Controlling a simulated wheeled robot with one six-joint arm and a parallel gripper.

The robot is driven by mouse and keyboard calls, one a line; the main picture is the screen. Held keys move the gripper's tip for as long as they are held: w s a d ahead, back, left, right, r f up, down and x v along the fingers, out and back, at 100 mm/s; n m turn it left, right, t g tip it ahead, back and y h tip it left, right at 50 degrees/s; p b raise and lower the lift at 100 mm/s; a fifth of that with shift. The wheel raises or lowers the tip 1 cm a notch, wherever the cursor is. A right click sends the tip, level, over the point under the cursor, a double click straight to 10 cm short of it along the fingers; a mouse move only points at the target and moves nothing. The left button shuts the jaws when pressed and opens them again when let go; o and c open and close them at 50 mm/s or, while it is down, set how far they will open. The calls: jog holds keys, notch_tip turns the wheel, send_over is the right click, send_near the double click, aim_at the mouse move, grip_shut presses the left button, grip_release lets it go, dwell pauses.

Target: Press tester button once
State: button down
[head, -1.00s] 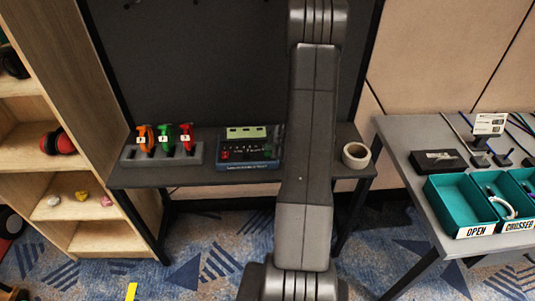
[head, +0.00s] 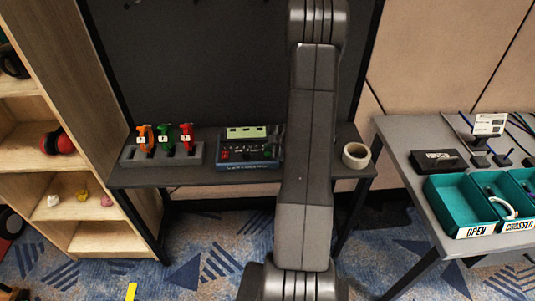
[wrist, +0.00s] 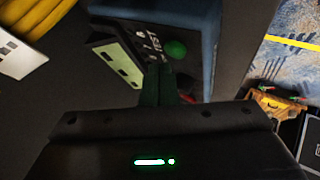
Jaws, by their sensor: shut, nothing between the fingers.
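The tester (head: 248,166) is a dark blue box with a pale green display panel, standing on the grey shelf table in the head view. In the wrist view the tester (wrist: 205,50) is close and seen at a slant, with its pale display panel (wrist: 118,63) and a round green button (wrist: 176,48). My gripper (wrist: 158,70) is shut and empty, its dark fingers reaching toward the tester's face just below and left of the green button. I cannot tell whether the fingertips touch the tester.
Left of the tester, a grey holder (head: 128,155) carries orange, green and red tools. A roll of tape (head: 356,155) lies to the right. A side table (head: 400,140) holds teal bins labelled OPEN (head: 452,205) and CROSSED (head: 512,195). A wooden shelf (head: 85,60) stands at left.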

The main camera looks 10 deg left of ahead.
jog(key=shift+f, duration=0.15)
jog(key=shift+f+b, duration=0.3)
jog(key=shift+f+b, duration=0.35)
jog(key=shift+f, duration=0.05)
dwell(0.6)
jog(key=shift+r, duration=0.15)
jog(key=shift+r+p, duration=0.7)
jog(key=shift+p, duration=0.1)
notch_tip(320, 180, up, 5)
jog(key=p, duration=0.4)
jog(key=shift+p, duration=0.3)
jog(key=shift+d, duration=0.1)
dwell(0.5)
